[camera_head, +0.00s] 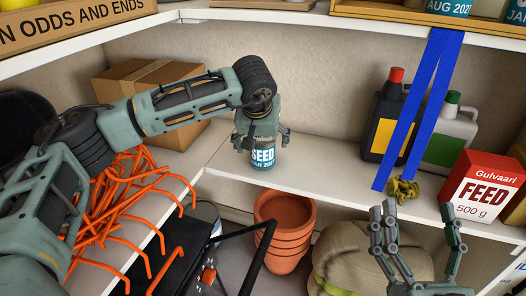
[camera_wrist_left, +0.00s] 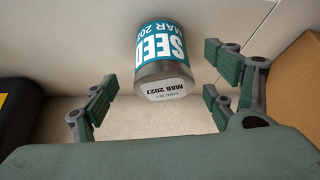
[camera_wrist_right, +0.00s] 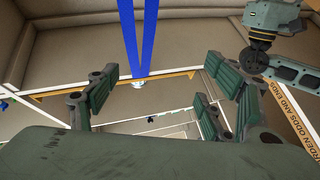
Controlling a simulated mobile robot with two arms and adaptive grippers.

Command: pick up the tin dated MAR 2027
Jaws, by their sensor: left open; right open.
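The tin (camera_head: 262,159) has a teal SEED label that reads MAR 2027 and stands on the middle shelf, near its inner corner. In the left wrist view the tin (camera_wrist_left: 166,55) appears inverted, and its end also carries MAR 2027. My left gripper (camera_head: 262,141) is open, with its fingers to either side of the tin. In the left wrist view the fingers (camera_wrist_left: 159,92) are apart, with gaps to the tin. My right gripper (camera_head: 418,210) is open and empty, in front of the shelf at the lower right.
A cardboard box (camera_head: 148,85) stands left of the tin, behind my left arm. Orange wire hooks (camera_head: 115,205) lie on the left shelf. Dark and white bottles (camera_head: 392,110), a blue strap (camera_head: 428,85) and a red FEED box (camera_head: 483,188) are to the right. Terracotta pots (camera_head: 285,225) stand below.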

